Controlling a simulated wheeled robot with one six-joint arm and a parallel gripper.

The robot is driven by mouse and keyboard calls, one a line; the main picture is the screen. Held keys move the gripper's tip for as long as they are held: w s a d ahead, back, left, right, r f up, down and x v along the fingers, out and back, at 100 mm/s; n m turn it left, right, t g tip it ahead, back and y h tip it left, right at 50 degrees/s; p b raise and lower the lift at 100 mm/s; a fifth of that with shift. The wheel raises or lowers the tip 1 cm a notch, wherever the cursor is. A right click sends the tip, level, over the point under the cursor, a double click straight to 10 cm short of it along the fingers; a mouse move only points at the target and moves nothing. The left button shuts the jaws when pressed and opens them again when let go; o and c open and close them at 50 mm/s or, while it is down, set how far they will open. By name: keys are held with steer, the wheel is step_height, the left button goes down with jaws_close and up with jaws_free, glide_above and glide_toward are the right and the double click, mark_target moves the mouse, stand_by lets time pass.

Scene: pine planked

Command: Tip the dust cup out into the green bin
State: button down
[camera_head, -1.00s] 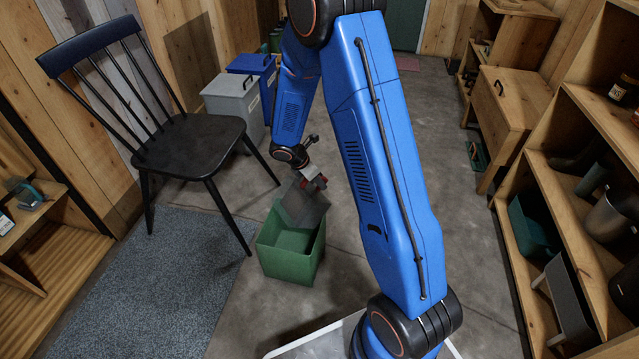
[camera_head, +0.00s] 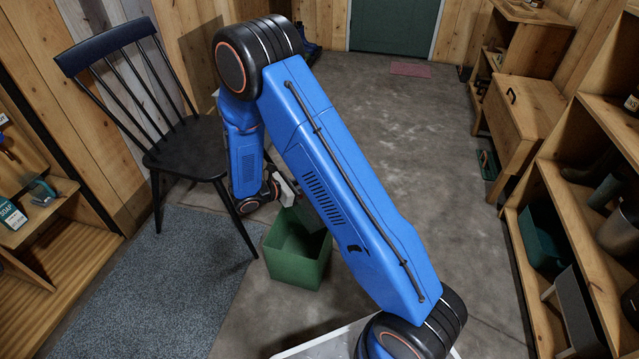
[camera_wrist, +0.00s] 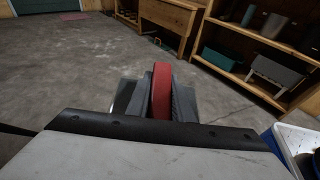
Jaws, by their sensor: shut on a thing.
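The green bin (camera_head: 297,268) stands open on the concrete floor, left of my blue arm in the head view. My gripper (camera_head: 287,192) is above the bin's back edge. In the wrist view it is shut on the red grip (camera_wrist: 161,90) of the dust cup, with the cup's grey sides (camera_wrist: 188,104) showing behind. In the head view the grey dust cup (camera_head: 314,219) is tilted and hangs over the bin's back right part, partly hidden by my arm. I cannot see any dust or the bin's floor.
A black chair (camera_head: 188,147) stands close to the left of the bin, by a grey-blue mat (camera_head: 185,265). Wooden shelves (camera_head: 590,150) line the right side. The floor (camera_head: 410,130) between my arm and those shelves is clear.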

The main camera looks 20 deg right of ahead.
steer(key=shift+s+a+r+t+h, duration=0.1)
steer(key=shift+a+r+h, duration=0.15)
steer(key=shift+a+h, duration=0.5)
steer(key=shift+s+a+r+t+h, duration=0.15)
steer(key=shift+a+r+h, duration=0.15)
steer(key=shift+a+h, duration=0.4)
steer(key=shift+s+a+r+t+h, duration=0.1)
steer(key=shift+a+r+h, duration=0.15)
steer(key=shift+a+h, duration=0.5)
steer(key=shift+d, duration=0.1)
stand_by(1.9)
